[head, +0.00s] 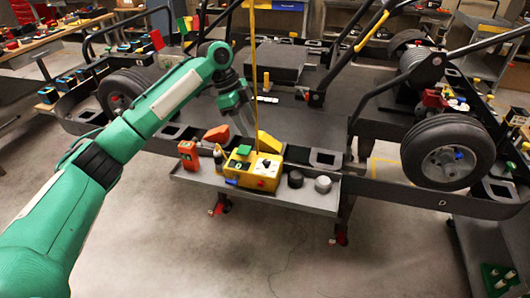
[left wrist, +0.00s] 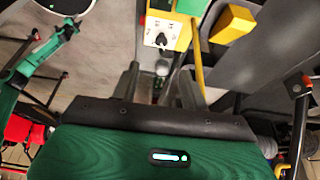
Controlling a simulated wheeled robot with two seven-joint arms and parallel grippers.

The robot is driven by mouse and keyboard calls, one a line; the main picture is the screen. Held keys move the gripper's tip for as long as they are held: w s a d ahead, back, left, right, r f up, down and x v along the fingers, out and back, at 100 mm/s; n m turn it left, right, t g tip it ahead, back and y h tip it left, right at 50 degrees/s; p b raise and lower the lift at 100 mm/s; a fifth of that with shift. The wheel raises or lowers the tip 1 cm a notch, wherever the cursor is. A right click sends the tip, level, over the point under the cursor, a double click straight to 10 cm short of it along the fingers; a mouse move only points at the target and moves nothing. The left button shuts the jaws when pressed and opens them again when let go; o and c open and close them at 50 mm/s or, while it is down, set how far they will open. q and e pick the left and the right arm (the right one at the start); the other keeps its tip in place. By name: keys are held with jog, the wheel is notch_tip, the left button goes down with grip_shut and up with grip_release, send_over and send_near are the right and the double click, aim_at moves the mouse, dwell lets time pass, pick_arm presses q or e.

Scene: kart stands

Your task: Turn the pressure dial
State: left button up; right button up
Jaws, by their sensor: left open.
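A yellow box (head: 240,180) stands on the grey tray at the front of the kart stand. Its white face carries the dial (head: 266,168), which shows in the left wrist view as a black knob (left wrist: 161,40) on a white plate. My left gripper (head: 243,128) is above and behind the box, apart from it. In the left wrist view its two fingers (left wrist: 160,88) are spread, with nothing between them. The dial lies beyond the fingertips. My right gripper is not seen.
An orange-red block (head: 187,154) and dark and grey round pieces (head: 323,184) stand on the tray (head: 215,186). A yellow hanging cable (head: 254,75) passes close to the box. The kart frame and wheel (head: 447,152) lie behind and right. The floor in front is clear.

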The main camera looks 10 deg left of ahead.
aim_at(266, 161)
pick_arm(q)
jog(key=p+x, duration=0.2)
jog(key=x, duration=1)
jog(key=shift+w, duration=0.1)
jog(key=shift+d+f, duration=0.2)
jog(key=shift+f, duration=0.1)
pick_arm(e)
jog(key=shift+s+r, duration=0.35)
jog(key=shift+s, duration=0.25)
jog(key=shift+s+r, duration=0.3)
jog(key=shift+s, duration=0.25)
pick_arm(q)
jog(key=shift+c, duration=0.5)
